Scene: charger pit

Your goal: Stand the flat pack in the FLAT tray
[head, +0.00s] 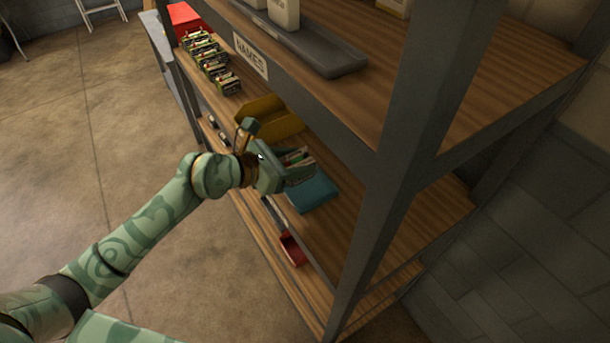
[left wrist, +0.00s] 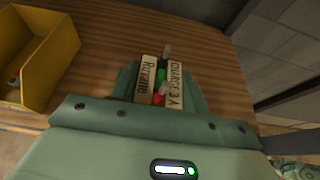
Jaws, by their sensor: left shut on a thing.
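My left gripper (head: 290,168) is shut on the flat pack (head: 293,157) at the middle shelf of the rack. In the left wrist view the pack (left wrist: 147,80) sits between the two green fingers (left wrist: 163,88). Its pale labels read something like "Roxanne" and "CHARGE 3 A", with green and red plugs between them. A blue tray (head: 313,194) lies on the shelf just below and right of the gripper in the head view. I see no FLAT label on it. The gripper hides the pack's lower part, so I cannot tell whether it touches the tray. My right gripper is out of view.
A yellow bin (head: 268,118) stands beside the gripper and also shows in the left wrist view (left wrist: 35,55). Several packs (head: 212,62) stand in a row farther along the shelf. A red bin (head: 292,249) is lower down. The upper shelf (head: 345,110) and rack post (head: 400,150) are close by.

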